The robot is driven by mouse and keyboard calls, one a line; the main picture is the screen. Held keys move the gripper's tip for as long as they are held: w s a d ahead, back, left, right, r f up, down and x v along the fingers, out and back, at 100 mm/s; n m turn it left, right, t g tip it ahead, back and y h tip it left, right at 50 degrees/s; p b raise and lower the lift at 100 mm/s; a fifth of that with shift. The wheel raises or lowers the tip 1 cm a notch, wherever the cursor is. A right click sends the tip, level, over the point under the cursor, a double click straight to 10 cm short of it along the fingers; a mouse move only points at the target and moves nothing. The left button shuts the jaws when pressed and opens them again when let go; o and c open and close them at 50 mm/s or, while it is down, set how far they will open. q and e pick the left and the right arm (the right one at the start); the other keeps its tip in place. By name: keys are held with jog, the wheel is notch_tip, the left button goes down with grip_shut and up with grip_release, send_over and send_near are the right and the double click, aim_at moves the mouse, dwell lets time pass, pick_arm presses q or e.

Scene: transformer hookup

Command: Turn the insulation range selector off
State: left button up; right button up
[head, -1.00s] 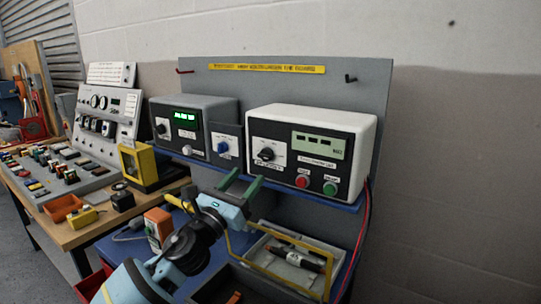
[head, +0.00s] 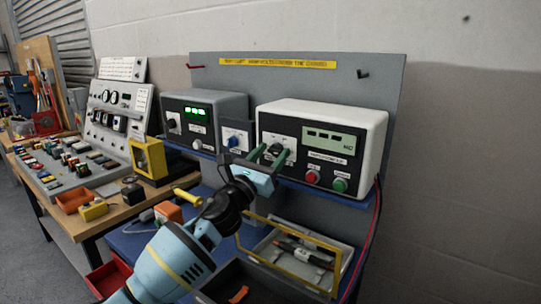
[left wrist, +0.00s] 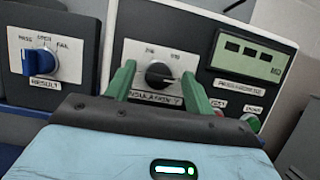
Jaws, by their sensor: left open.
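The insulation range selector (left wrist: 159,75) is a dark round knob with a light pointer mark on a white plate, on the front of the white insulation tester (head: 345,118). In the left wrist view the plate's label is partly covered by a finger. My left gripper (left wrist: 158,88) is open, its two green fingers on either side of the knob, with a gap visible on both sides. My right gripper is not in view.
A blue result selector (left wrist: 40,61) on a small panel is left of the tester. Red (head: 312,177) and green (head: 339,185) buttons sit right of the selector. A yellow frame and a grey tray (head: 345,252) with leads lie below. Red and black cables hang at the right.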

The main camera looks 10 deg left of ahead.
pick_arm(q)
jog(key=c, duration=1)
jog(key=shift+o, duration=0.2)
